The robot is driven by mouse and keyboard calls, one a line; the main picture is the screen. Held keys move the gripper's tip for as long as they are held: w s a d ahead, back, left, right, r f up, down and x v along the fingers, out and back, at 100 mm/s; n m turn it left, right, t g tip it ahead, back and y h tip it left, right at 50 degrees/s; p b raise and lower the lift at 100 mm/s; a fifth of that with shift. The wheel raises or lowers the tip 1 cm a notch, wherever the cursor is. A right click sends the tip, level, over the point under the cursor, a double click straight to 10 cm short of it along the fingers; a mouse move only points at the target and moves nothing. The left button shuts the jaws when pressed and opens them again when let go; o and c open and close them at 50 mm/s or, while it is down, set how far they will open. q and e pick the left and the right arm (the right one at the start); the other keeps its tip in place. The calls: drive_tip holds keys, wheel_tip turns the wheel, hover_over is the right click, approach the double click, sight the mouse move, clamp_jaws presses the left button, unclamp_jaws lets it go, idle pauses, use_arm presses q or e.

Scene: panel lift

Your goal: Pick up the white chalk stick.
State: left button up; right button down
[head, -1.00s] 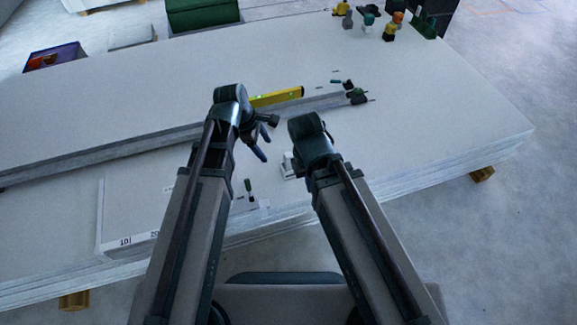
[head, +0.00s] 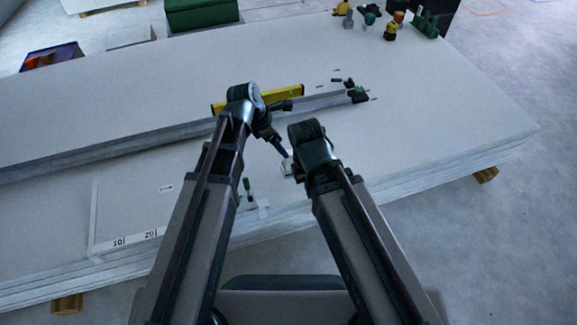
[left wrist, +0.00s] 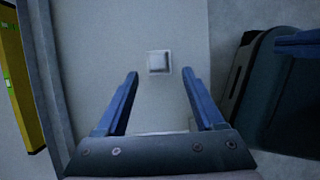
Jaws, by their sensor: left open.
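A small pale square-topped piece (left wrist: 158,62) shows in the left wrist view, just beyond and between my left fingertips. It may be the white chalk stick seen end-on, but I cannot tell. A small white thing (head: 287,166) shows in the head view beside my right wrist, partly hidden by it. My left gripper (head: 281,150) points down close to that white thing. In the left wrist view its blue fingers (left wrist: 160,74) are open with nothing held between them. My right gripper is mostly hidden behind its own wrist in the head view.
A yellow level (head: 285,97) lies beyond my left gripper, by a long grey metal profile (head: 110,147). A dark-green-handled tool (head: 357,94) lies near its end. A marked white square (head: 137,239) lies at the left front. Bare panel (head: 440,120) extends right.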

sight(289, 159)
use_arm(q)
drive_tip(key=shift+b+x, duration=1.55)
drive_tip(key=shift+x, duration=0.7)
drive_tip(key=b+x, duration=0.2)
drive_tip(key=a+b+x, duration=0.1)
drive_tip(key=b+x, duration=0.2)
drive_tip(key=shift+w+f, duration=0.1)
drive_tip(key=shift+f, duration=0.3)
drive_tip(key=shift+r, duration=0.1)
clamp_jaws()
